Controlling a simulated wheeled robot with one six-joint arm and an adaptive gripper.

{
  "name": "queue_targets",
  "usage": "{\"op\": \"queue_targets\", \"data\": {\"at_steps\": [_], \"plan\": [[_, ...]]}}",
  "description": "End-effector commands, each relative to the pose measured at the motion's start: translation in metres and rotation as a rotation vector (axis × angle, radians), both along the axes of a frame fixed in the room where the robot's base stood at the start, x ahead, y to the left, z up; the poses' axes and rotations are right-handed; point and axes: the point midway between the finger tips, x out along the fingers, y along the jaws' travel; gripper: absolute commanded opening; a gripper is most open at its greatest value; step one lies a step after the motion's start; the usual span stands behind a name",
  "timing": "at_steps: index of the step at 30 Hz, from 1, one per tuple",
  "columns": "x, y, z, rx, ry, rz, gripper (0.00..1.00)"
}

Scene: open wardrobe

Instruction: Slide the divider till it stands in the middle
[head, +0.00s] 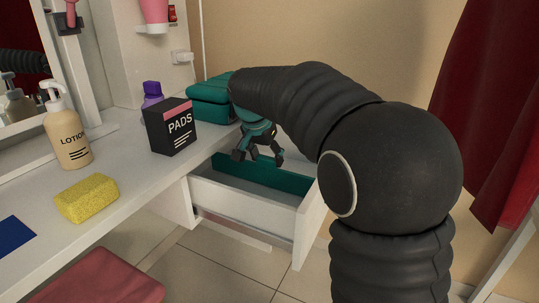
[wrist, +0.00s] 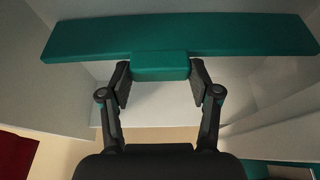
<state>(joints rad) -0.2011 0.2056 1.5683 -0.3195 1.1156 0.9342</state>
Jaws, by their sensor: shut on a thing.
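The divider (head: 262,173) is a long teal strip standing across the open white drawer (head: 240,202). It also shows in the wrist view (wrist: 90,38), spanning nearly the full width, with a teal block-like tab (wrist: 160,66) at its middle. My gripper (head: 262,155) reaches down into the drawer from above. In the wrist view its two fingers (wrist: 160,72) close on the left and right sides of the tab. Pale drawer floor shows on the near side of the divider. In the head view my arm hides part of the drawer's far end.
On the white tabletop beside the drawer stand a lotion bottle (head: 67,130), a black PADS box (head: 170,127), a purple bottle (head: 152,94) and a teal case (head: 208,98). A yellow sponge (head: 87,198) lies nearer. A red stool (head: 100,278) is below; dark red cloth (head: 490,110) hangs at right.

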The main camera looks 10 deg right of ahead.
Motion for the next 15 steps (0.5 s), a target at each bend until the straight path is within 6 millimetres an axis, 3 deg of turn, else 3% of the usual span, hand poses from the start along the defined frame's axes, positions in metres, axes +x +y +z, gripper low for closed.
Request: {"op": "queue_targets", "data": {"at_steps": [5, 6, 8, 15], "plan": [[0.0005, -0.0005, 0.0, -0.001, 0.001, 0.001, 0.0], [0.0005, -0.0005, -0.0001, -0.001, 0.001, 0.001, 0.72], [0.0006, -0.0004, -0.0001, -0.001, 0.001, 0.0, 0.87], [0.0006, -0.0005, -0.0001, 0.0, 0.0, 0.0, 0.88]]}}
